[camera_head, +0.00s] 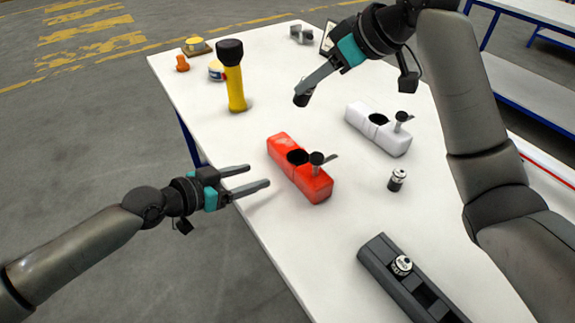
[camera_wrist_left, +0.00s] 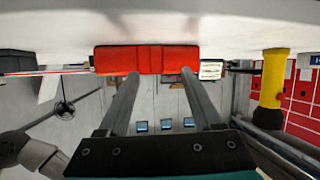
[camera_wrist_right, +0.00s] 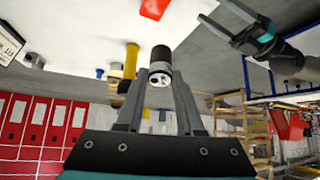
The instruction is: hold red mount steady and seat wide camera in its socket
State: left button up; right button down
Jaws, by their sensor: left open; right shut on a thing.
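The red mount (camera_head: 285,145) lies on the white table, with a round dark socket hole and a black knob-like part on top. It also shows in the left wrist view (camera_wrist_left: 150,60), beyond the fingers. My left gripper (camera_head: 258,177) is open and empty, to the left of the mount and apart from it. My right gripper (camera_head: 303,97) is shut on a dark cylindrical camera, held in the air beyond the mount. The right wrist view shows this camera (camera_wrist_right: 160,68) between the fingertips, its pale end face towards the wrist. I cannot tell its lens type.
A white mount (camera_head: 362,118) lies right of the red one. A small silver-black camera (camera_head: 397,180) stands on the table, and another (camera_head: 401,265) sits in a dark grey rack (camera_head: 372,257). A yellow flashlight (camera_head: 235,88) stands at the back left. Table space between these is clear.

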aim_at(331, 158)
pick_arm(q)
jog(key=s+d+r+m+g+h, duration=0.1)
jog(key=s+d+r+m+g, duration=0.15)
jog(key=d+r, duration=0.45)
jog(key=shift+t, duration=0.35)
jog(key=x, duration=1.4)
jog(key=shift+s+f, duration=0.15)
jog(key=shift+s, duration=0.1)
jog(key=shift+c, duration=0.3)
grip_shut()
